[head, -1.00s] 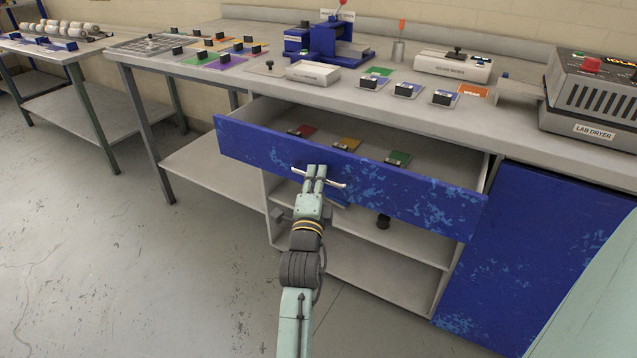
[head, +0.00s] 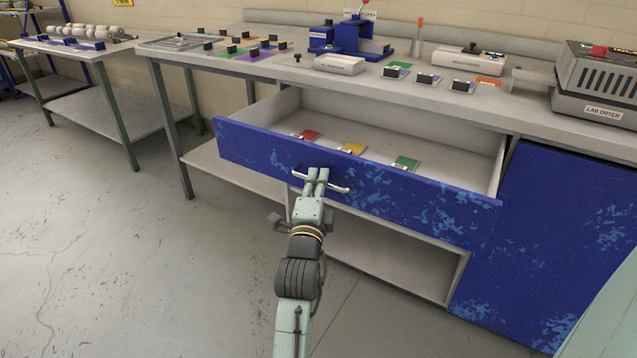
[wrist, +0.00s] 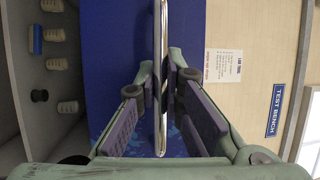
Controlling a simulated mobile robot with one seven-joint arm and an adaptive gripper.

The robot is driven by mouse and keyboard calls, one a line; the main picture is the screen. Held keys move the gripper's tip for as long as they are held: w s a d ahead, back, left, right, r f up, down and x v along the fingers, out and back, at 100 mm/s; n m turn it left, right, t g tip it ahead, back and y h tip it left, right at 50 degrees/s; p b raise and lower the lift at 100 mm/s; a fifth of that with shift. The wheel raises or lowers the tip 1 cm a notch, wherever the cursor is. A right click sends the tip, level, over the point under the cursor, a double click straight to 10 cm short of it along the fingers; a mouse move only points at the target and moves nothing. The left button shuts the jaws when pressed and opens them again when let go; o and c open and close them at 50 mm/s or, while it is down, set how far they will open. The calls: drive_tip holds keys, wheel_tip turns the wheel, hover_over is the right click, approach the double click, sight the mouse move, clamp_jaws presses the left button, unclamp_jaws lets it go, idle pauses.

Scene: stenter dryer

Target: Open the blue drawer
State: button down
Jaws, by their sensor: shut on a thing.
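The blue drawer (head: 400,203) is pulled well out from the bench. Its front has worn, lighter blue patches, and a red, a yellow and a green swatch lie inside it. A silver bar handle (head: 338,188) is fixed to the drawer front. My gripper (head: 317,176) is shut on this handle, its two fingers at the bar's middle. In the wrist view the handle (wrist: 160,60) runs upright between the dark finger pads of my gripper (wrist: 167,105).
The bench top (head: 215,62) carries colored swatches, a white tray, a blue press and a grey lab dryer (head: 610,90). A blue cabinet panel (head: 560,240) stands to the right of the drawer. Open shelving lies below. The floor at left is clear.

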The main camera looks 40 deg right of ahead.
idle(0.3)
drive_tip(key=c, duration=2)
unclamp_jaws()
drive_tip(key=shift+o, duration=0.2)
drive_tip(key=shift+r, duration=0.1)
